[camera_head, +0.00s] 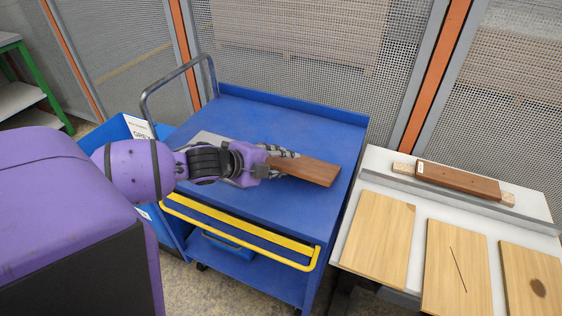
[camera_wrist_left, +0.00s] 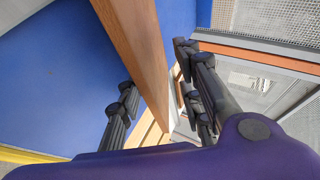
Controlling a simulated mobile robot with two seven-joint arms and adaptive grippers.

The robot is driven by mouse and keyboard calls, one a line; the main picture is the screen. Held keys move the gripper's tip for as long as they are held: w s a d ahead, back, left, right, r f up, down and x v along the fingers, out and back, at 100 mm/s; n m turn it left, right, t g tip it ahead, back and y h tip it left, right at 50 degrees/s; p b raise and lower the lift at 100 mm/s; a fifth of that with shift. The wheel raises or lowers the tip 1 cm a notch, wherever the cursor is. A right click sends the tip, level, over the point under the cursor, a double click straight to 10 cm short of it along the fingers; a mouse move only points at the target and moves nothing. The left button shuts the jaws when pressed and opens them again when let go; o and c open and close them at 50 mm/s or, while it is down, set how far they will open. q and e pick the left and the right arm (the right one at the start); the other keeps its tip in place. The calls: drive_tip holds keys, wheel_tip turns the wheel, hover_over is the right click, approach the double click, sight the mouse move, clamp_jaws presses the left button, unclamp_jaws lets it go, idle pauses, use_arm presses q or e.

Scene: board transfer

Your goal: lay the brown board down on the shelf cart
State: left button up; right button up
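My left gripper (camera_head: 277,160) reaches in from the left over the shelf cart (camera_head: 340,133). It is shut on the near end of the brown board (camera_head: 315,172), with dark jointed fingers on both sides of it. The board points right, roughly level, over the cart's blue top; how much space is under it is hard to tell. In the left wrist view the board (camera_wrist_left: 142,60) runs edgewise between the fingers (camera_wrist_left: 158,85), with the blue top (camera_wrist_left: 50,85) to its left. My right gripper is not in view.
A grey flat piece (camera_head: 208,138) lies on the cart, partly hidden by my arm. A yellow bar (camera_head: 240,232) edges the front. A white table (camera_head: 375,165) at right holds light boards (camera_head: 378,238) and a reddish-brown piece (camera_head: 455,181). A mesh fence (camera_head: 300,60) stands behind.

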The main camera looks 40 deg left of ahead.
use_arm(q)
drive_tip(key=shift+r, duration=0.1)
idle(0.3)
drive_tip(key=shift+w+d+r, duration=0.1)
drive_tip(key=shift+r, duration=0.1)
drive_tip(key=shift+r+g+p, duration=0.2)
drive_tip(key=shift+g+p, duration=0.2)
drive_tip(key=shift+p, duration=0.25)
drive_tip(key=shift+g, duration=0.5)
drive_tip(key=shift+f+g+y, duration=0.1)
drive_tip(key=shift+g+y, duration=0.2)
drive_tip(key=shift+s+g+b, duration=0.25)
drive_tip(key=shift+g+b, duration=0.35)
drive_tip(key=shift+g, duration=0.5)
drive_tip(key=shift+s+g+y, duration=0.1)
drive_tip(key=shift+g+y, duration=0.2)
drive_tip(key=shift+g, duration=0.2)
drive_tip(key=shift+s, duration=0.1)
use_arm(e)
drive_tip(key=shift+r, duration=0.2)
